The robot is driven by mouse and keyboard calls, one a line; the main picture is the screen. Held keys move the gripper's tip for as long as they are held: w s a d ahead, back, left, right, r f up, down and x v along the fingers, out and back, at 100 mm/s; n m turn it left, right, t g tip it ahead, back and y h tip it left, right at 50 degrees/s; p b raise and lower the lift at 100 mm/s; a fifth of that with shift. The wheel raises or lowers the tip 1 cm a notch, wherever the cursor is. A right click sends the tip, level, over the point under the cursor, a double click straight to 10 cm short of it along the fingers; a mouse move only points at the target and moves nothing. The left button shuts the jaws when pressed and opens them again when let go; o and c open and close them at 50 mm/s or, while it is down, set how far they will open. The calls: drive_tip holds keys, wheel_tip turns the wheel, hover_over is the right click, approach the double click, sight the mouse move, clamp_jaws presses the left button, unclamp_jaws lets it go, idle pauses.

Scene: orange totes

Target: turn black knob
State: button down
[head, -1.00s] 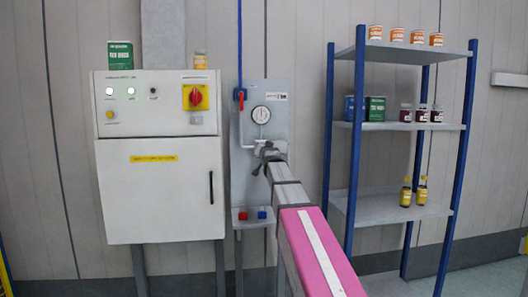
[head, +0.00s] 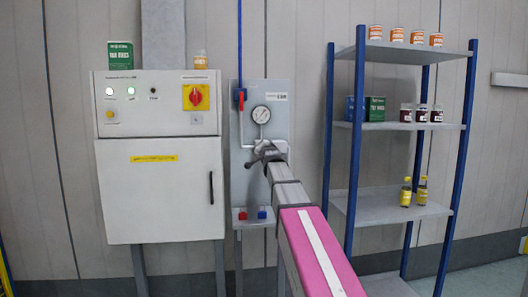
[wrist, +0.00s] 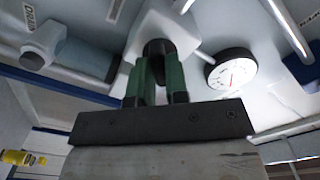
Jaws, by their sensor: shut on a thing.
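The black knob (wrist: 158,48) shows in the wrist view on the underside of a white valve body (wrist: 165,30) on the panel. My gripper (wrist: 158,72) has its green fingers on either side of the knob and is shut on it. The fingers cover much of the knob. In the head view my gripper (head: 264,158) is up against the panel (head: 279,135), just below the round gauge (head: 261,114). The knob cannot be made out clearly there behind my gripper.
The gauge also shows close to my fingers in the wrist view (wrist: 232,70). A red-handled valve (head: 240,98) is up and left. A small ledge with red and blue blocks (head: 252,220) is below. A white cabinet (head: 160,200) stands left, and a shelf rack (head: 400,125) right.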

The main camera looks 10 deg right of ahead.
drive_tip(key=shift+f, duration=0.1)
drive_tip(key=c, duration=1.1)
unclamp_jaws()
drive_tip(key=s, duration=1.1)
